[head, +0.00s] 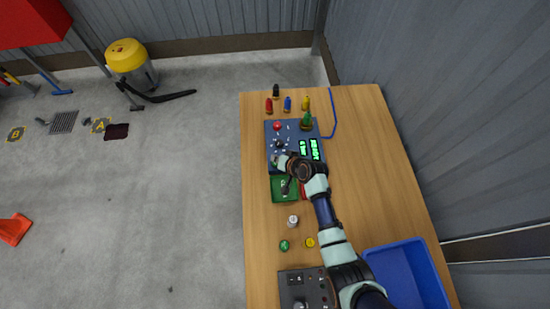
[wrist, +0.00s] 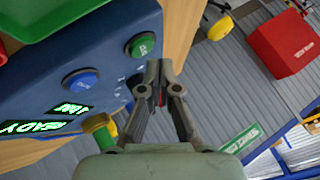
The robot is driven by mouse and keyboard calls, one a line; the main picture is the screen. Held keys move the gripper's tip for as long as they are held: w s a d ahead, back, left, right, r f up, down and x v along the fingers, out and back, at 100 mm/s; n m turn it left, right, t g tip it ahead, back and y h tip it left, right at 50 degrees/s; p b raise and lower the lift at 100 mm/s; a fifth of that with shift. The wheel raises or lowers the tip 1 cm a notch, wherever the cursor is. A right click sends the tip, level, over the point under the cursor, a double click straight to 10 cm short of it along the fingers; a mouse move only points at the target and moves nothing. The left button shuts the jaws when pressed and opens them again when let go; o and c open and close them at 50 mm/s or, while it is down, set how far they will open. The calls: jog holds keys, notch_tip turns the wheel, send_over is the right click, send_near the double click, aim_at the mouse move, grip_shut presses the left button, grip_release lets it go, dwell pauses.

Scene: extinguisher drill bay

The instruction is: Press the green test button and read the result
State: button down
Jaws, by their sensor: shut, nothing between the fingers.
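A dark blue test panel (head: 271,129) stands on the wooden table; it fills the left of the wrist view (wrist: 110,30). The green button (wrist: 141,45) sits near the panel's edge in the wrist view, with a blue button (wrist: 81,84) beside it. My gripper (wrist: 159,72) is shut and empty, its fingertips close to the green button; whether they touch it I cannot tell. In the head view my gripper (head: 278,160) is over the panel's lower left and hides the green button. A lit display (wrist: 25,126) reads "READY"; a second display (wrist: 66,108) is hard to read.
A green tray (head: 284,196) lies just below the panel. Small bottles, among them a red one (head: 269,105), stand behind it. A white item (head: 293,221) and a dark box (head: 300,287) lie nearer, with a blue bin (head: 425,260) at right.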

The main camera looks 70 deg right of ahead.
aim_at(276, 164)
dwell(0.4)
jog(key=shift+f+b, duration=0.35)
jog(key=shift+f, duration=0.1)
jog(key=shift+f+b, duration=0.4)
jog(key=shift+f, duration=0.05)
dwell(0.4)
jog(key=shift+r, duration=0.1)
jog(key=shift+r+p, duration=0.8)
jog(key=shift+p, duration=0.1)
notch_tip(276, 164, up, 5)
jog(key=p, duration=0.4)
jog(key=shift+r+p, duration=0.1)
jog(key=shift+p, duration=0.3)
dwell(0.5)
